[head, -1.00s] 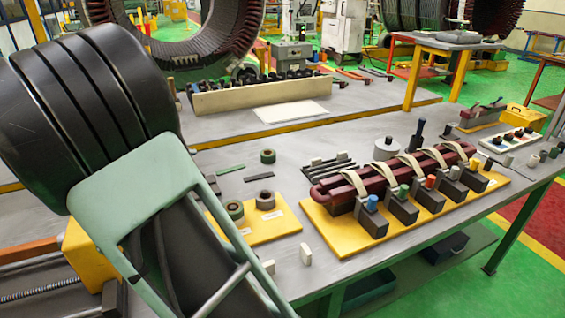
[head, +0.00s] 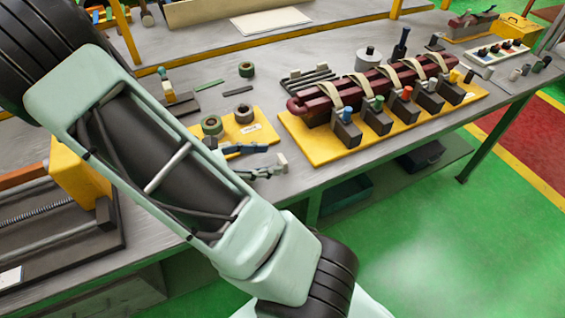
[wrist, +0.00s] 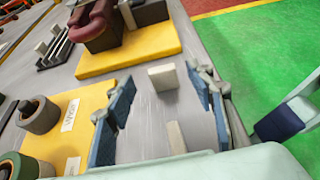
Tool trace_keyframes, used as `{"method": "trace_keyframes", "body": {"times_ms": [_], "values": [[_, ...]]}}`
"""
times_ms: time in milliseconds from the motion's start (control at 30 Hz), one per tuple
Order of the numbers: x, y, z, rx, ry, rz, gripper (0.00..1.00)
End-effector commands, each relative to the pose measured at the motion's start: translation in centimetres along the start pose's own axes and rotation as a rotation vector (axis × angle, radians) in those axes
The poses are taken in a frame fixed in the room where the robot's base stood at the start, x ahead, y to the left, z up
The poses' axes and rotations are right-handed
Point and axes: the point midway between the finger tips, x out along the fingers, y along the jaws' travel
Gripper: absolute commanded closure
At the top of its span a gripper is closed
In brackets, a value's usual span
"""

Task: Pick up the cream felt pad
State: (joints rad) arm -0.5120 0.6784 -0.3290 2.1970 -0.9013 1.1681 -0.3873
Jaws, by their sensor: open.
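Two small cream pads lie on the grey bench in the wrist view. One cream pad (wrist: 163,77) is near the fingertips, between their lines; the other cream pad (wrist: 176,137) is lower in the picture, between the blue finger faces. In the head view one cream pad (head: 282,160) shows at the far end of my gripper (head: 258,160); the other seems hidden behind the gripper. In the wrist view my gripper (wrist: 160,92) is open, with nothing held between its fingers. I cannot tell its exact height above the bench.
A yellow board (head: 322,159) with a dark red coil (head: 325,107) and several clamp blocks stands to the right. A smaller yellow plate (head: 262,130) holds tape rolls (head: 244,113) close to the gripper. The bench's front edge is near, with green floor beyond.

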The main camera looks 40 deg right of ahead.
Motion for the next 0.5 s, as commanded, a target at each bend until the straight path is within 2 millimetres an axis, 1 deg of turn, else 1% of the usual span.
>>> {"method": "trace_keyframes", "body": {"times_ms": [33,100,200,300,500], "values": [[1.0,-0.2,-0.1,-0.001,-0.003,-0.003,0.51],[2.1,-0.3,-0.3,-0.001,-0.002,-0.004,0.51],[3.2,-0.2,-0.2,0.001,-0.001,-0.002,0.51],[3.8,-0.1,-0.2,0.002,-0.001,0.000,0.51],[3.8,-0.1,-0.2,0.002,0.001,0.001,0.51]]}}
